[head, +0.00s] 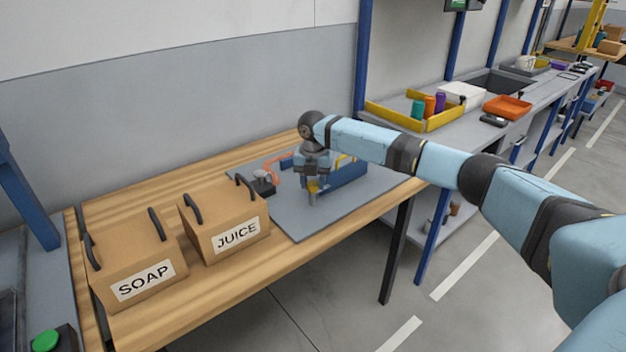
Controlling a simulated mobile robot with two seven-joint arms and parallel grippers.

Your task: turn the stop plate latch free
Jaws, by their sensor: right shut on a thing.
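My right gripper (313,192) reaches down from the end of my blue arm over the grey board on the wooden bench. It is shut on a small yellowish piece (313,186), which looks like the stop plate latch. The fingers hide most of this piece, so its turn angle cannot be told. A long blue block (347,174) stands on the board just right of and behind the gripper, with a yellow part (344,160) partly showing behind my arm. My left gripper is not in view.
On the grey board (296,224) also sit a dark fixture with a grey knob (263,181) and an orange curved part (276,160). The JUICE box (225,222) and SOAP box (134,258) stand to the left. The board's front is clear.

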